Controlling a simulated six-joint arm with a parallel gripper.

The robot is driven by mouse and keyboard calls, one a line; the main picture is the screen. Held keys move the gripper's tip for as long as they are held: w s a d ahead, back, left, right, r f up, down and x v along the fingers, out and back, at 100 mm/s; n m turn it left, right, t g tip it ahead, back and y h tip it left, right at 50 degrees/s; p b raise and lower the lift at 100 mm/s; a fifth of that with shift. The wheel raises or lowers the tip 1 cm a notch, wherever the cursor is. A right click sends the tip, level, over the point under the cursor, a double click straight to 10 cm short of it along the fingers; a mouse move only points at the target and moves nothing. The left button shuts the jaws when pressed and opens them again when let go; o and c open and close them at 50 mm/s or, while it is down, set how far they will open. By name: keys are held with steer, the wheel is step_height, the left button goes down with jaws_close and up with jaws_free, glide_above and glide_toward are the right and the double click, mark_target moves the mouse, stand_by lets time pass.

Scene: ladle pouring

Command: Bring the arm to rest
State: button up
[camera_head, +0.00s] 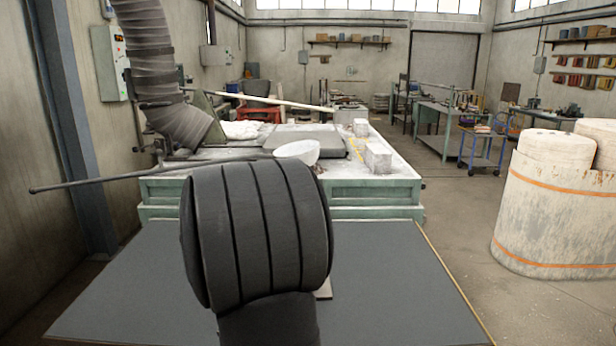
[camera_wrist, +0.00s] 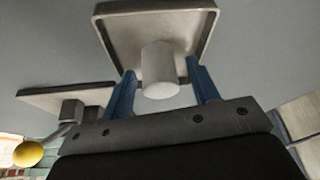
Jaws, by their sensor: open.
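In the wrist view my gripper (camera_wrist: 164,88) is open, its two blue fingers apart. A pale cylindrical knob (camera_wrist: 160,68) on a square metal plate with a raised rim (camera_wrist: 113,40) shows between the fingers. I see a gap on the right side of the knob; I cannot tell whether the left finger touches it. In the head view my own dark, ribbed arm link fills the middle front and hides the gripper.
A dark flat surface (camera_head: 120,290) lies in front. Behind it is a green-sided bench (camera_head: 370,190) with a white bowl (camera_head: 297,150) and a long dark rod (camera_head: 100,182) reaching left. Drum-like pale blocks (camera_head: 540,215) stand right.

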steer(key=shift+w+r, duration=0.15)
steer(key=shift+w, duration=0.05)
step_height(320, 180, up, 4)
steer(key=shift+s+f, duration=0.1)
steer(key=shift+f, duration=0.1)
steer(key=s+d+r, duration=0.3)
steer(key=d+r, duration=0.4)
steer(key=d, duration=0.4)
steer(key=w+d+r+m+h, duration=0.1)
steer(key=w+d+r+m, duration=0.15)
steer(key=w+d, duration=0.45)
steer(key=shift+m+h, duration=0.3)
steer(key=shift+m, duration=0.65)
steer(key=w+a+f, duration=0.1)
steer(key=w+f, duration=0.1)
steer(key=w, duration=0.3)
steer(key=w+a+f, duration=0.1)
steer(key=w+f, duration=0.2)
steer(key=w, duration=0.2)
steer(key=w+a+f, duration=0.1)
steer(key=w+f, duration=0.1)
steer(key=w, duration=0.3)
steer(key=shift+w+a+f, duration=0.2)
steer(key=shift+w+a, duration=0.15)
steer(key=shift+f, duration=0.7)
